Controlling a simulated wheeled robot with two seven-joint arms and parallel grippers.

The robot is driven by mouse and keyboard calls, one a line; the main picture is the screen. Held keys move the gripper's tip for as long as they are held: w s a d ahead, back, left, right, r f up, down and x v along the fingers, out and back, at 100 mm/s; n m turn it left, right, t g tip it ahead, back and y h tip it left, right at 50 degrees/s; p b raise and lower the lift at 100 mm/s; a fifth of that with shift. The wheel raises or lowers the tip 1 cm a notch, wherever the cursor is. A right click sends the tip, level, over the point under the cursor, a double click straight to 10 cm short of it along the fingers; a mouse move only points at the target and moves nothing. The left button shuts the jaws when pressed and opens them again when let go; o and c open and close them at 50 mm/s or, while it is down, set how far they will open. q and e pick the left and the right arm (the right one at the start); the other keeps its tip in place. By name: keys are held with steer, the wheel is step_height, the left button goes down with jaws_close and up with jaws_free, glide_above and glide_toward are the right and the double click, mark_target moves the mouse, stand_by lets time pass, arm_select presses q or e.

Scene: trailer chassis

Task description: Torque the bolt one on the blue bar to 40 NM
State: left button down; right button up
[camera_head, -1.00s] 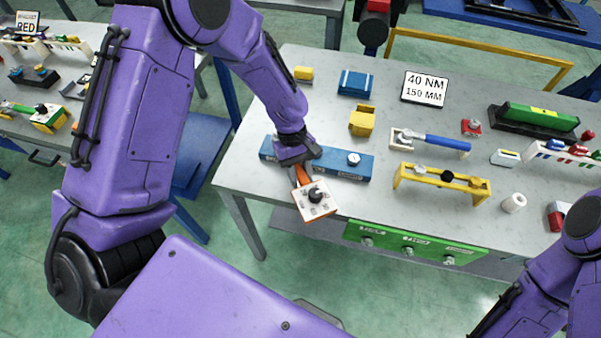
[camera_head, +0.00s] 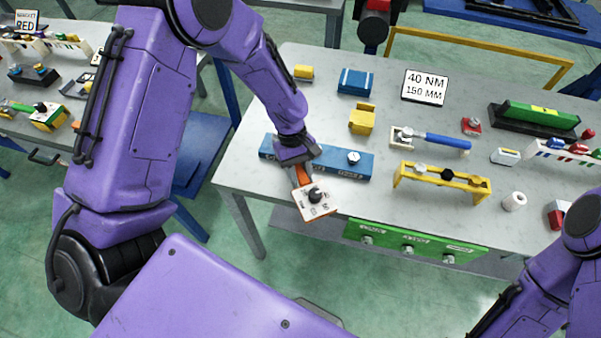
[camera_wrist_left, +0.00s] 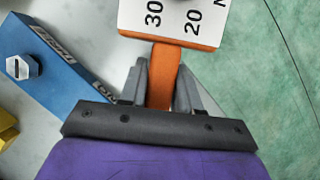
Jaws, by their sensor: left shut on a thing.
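The blue bar (camera_head: 334,161) lies on the near left part of the table. A silver hex bolt (camera_head: 354,157) stands at its right end; the wrist view also shows this bolt (camera_wrist_left: 22,67) on the bar (camera_wrist_left: 62,66). My left gripper (camera_head: 299,163) is over the bar's left-middle part, shut on the orange handle (camera_wrist_left: 164,76) of a torque tool. The tool's white dial plate (camera_head: 318,205) hangs past the near table edge, with a dark knob on it. The wrist view shows "30" and "20" on the plate (camera_wrist_left: 170,14). The left part of the bar is partly hidden by my gripper.
A "40 NM 150 MM" sign (camera_head: 425,87) stands at the back. A yellow bar (camera_head: 441,177), a blue-handled tool (camera_head: 445,142) and a yellow block (camera_head: 362,121) are right of and behind the blue bar. A green panel (camera_head: 414,241) hangs at the front edge.

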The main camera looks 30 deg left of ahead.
arm_select(q)
steer(key=shift+f, duration=0.25)
stand_by(0.5)
steer(key=c, duration=1.5)
jaws_free()
jaws_close()
